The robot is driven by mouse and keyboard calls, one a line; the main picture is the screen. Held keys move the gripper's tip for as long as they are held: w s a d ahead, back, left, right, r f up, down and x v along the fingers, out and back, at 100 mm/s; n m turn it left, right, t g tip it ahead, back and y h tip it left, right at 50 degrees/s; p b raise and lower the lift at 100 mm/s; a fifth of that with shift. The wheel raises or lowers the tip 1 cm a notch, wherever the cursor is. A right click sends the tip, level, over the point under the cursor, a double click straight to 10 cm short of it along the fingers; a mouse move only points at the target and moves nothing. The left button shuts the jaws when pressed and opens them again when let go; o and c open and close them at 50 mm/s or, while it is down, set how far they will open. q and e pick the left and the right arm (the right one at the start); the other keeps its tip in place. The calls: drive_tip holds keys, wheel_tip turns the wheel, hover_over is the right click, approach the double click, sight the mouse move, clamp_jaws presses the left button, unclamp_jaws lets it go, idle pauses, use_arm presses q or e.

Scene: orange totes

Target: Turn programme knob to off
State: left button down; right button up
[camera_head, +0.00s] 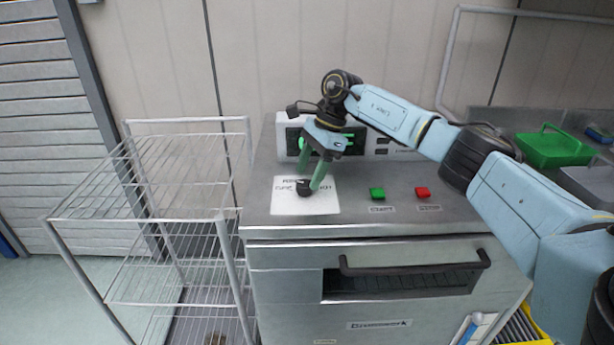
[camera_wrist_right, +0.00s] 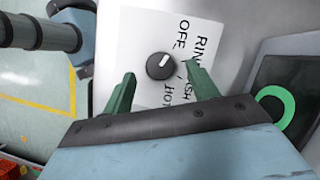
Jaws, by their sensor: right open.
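The programme knob (camera_head: 304,188) is a small black round knob on a white label plate (camera_head: 287,203) on top of the steel dishwasher. In the right wrist view the knob (camera_wrist_right: 160,66) shows a white pointer line, with printed words including OFF around it. The line points toward the upper right, near OFF and the start of another word. My right gripper (camera_head: 312,182) is open. Its two green fingers stand either side of the knob, and in the wrist view (camera_wrist_right: 158,82) gaps show between fingers and knob. My left gripper is not in view.
A green button (camera_head: 377,193) and a red button (camera_head: 422,192) sit right of the label. A display unit (camera_head: 382,140) stands behind. The dishwasher's dark handle bar (camera_head: 415,266) is at the front. A wire rack (camera_head: 150,190) stands left, and a green tray (camera_head: 552,149) lies right.

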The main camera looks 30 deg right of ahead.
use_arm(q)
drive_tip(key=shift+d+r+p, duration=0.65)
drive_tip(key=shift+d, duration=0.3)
use_arm(e)
drive_tip(key=v, duration=1.1)
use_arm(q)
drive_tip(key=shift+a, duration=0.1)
